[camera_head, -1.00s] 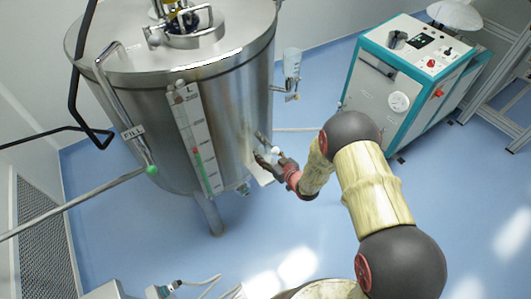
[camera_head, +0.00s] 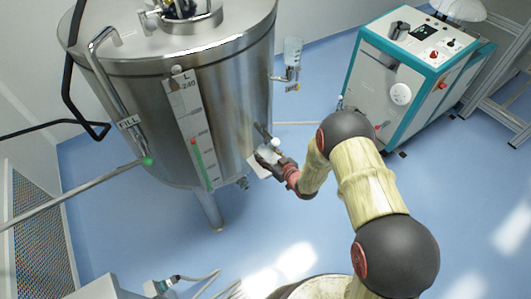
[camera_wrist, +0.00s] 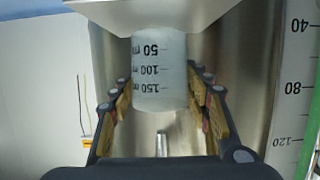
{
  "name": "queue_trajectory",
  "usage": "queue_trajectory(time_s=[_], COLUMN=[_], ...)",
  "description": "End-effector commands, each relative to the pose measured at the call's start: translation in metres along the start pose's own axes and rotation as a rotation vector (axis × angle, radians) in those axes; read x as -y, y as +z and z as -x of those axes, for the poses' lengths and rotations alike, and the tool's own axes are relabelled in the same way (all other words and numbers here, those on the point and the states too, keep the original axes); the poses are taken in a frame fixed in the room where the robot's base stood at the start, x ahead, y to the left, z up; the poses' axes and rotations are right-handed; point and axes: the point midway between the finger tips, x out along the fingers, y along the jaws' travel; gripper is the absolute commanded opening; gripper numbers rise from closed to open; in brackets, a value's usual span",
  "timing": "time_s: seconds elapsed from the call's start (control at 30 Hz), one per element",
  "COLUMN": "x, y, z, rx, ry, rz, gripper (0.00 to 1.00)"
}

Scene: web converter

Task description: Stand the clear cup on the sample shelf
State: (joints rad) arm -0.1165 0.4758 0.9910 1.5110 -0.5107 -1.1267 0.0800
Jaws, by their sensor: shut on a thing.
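The clear cup (camera_wrist: 160,70) has dark graduation marks, upside down in the wrist view. It is between the fingers of my gripper (camera_wrist: 162,100), which is shut on it. In the head view my gripper (camera_head: 271,158) is at the tank's lower right side, and the cup there is small and partly covered by the fingers. The sample shelf (camera_head: 257,166) is a small white plate on the tank side, just by the gripper. In the wrist view the white shelf (camera_wrist: 155,14) meets the 50-mark end of the cup. I cannot tell whether they touch.
The steel tank (camera_head: 225,110) with its level gauge (camera_head: 190,125) stands close beside my gripper. A small valve (camera_head: 264,132) sticks out just above the shelf. Another clear container (camera_head: 292,50) hangs at the tank's back right. A teal-and-white machine (camera_head: 400,85) stands right; blue floor between is clear.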

Motion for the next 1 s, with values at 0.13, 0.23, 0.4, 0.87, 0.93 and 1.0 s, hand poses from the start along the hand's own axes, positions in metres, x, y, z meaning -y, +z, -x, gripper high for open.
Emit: queue_trajectory(time_s=[0.13,0.23,0.4,0.87,0.93,1.0], x=[0.0,0.0,0.0,0.0,0.0,0.0], y=[0.003,0.004,0.007,0.011,0.011,0.011], z=[-0.001,-0.001,-0.002,-0.003,-0.003,-0.003], rx=[0.0,0.0,0.0,0.0,0.0,0.0], ry=[0.0,0.0,0.0,0.0,0.0,0.0], rz=[0.0,0.0,0.0,0.0,0.0,0.0], gripper=[0.26,0.26,0.26,0.59,0.63,0.67])
